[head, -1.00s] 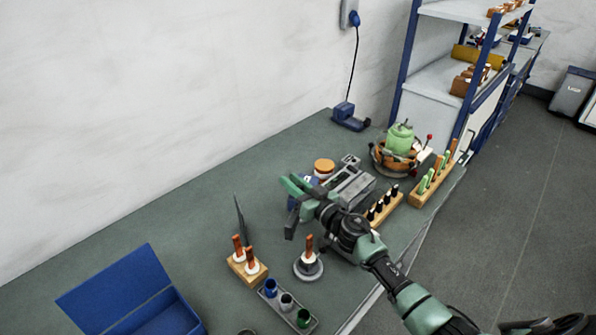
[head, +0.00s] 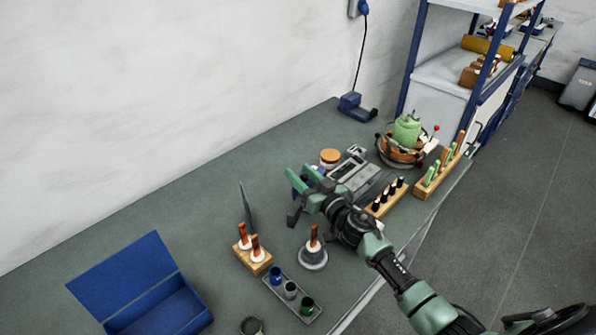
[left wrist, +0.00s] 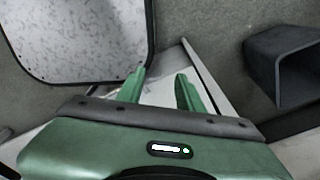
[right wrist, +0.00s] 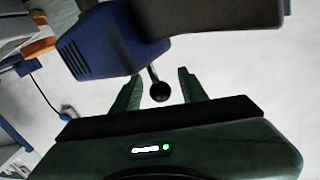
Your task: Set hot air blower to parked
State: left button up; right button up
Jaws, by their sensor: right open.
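The hot air blower appears in the right wrist view as a blue vented body (right wrist: 95,50) with a large dark block beside it. A black ball knob (right wrist: 160,91) on a thin stalk stands between the fingertips of my right gripper (right wrist: 158,88); I see clear gaps on both sides. In the head view my right gripper (head: 302,184) is over the bench and hides most of the blower. Only a small blue patch shows behind it. My left gripper (left wrist: 159,92) is open and empty in the left wrist view.
On the bench (head: 200,190) are a blue open box (head: 125,275), a cup tray (head: 291,290), wooden tool racks (head: 254,257), a grey device (head: 354,174) and a green pot (head: 405,130). A corded blue unit (head: 352,105) stands by the wall. The bench's back left is clear.

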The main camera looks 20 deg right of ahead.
jog(key=v, duration=0.6)
jog(key=shift+s+d+b, duration=0.1)
jog(key=shift+s+b, duration=0.05)
jog(key=shift+b, duration=0.15)
